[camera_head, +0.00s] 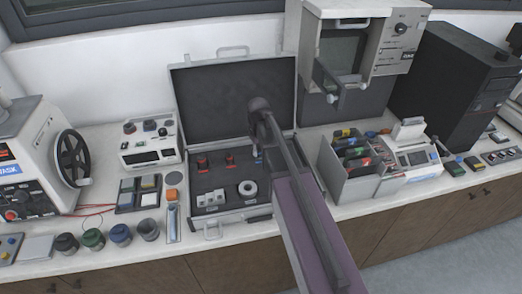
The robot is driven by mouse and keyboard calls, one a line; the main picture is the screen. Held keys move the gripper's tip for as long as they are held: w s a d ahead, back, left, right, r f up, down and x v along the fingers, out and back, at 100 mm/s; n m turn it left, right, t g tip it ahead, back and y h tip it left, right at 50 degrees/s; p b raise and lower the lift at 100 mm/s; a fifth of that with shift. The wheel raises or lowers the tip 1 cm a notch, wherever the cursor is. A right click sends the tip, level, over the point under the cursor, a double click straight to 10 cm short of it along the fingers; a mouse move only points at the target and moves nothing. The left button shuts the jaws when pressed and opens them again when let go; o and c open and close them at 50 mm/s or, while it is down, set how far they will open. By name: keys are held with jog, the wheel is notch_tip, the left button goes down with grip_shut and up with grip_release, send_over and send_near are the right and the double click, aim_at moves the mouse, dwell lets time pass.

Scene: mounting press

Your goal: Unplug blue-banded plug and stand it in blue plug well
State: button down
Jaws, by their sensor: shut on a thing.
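My gripper (256,140) is over the right part of an open case (284,128), mostly hidden by my own arm and wrist. A small blue-banded plug (258,154) shows just below it, and the gripper appears shut on it. Whether the plug still sits in its socket is too small to tell. A blue cup (120,234), which looks like the blue plug well, stands on the bench at the front left, well apart from my gripper.
Black (66,244), green (93,239) and grey (147,229) cups stand in line with the blue one. Two red plugs (202,163) (229,157) stand in the case. A handwheel machine (30,150) is at left. A divided bin (352,180) stands right of my arm.

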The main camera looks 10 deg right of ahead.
jog(key=shift+c, duration=2.2)
grip_release()
jog(key=o, duration=0.4)
jog(key=shift+o, duration=0.2)
notch_tip(320, 180, up, 8)
jog(key=p, duration=0.7)
jog(key=shift+f, duration=0.25)
jog(key=s+m, duration=0.3)
jog(key=s, duration=1.3)
jog(key=shift+d, duration=0.35)
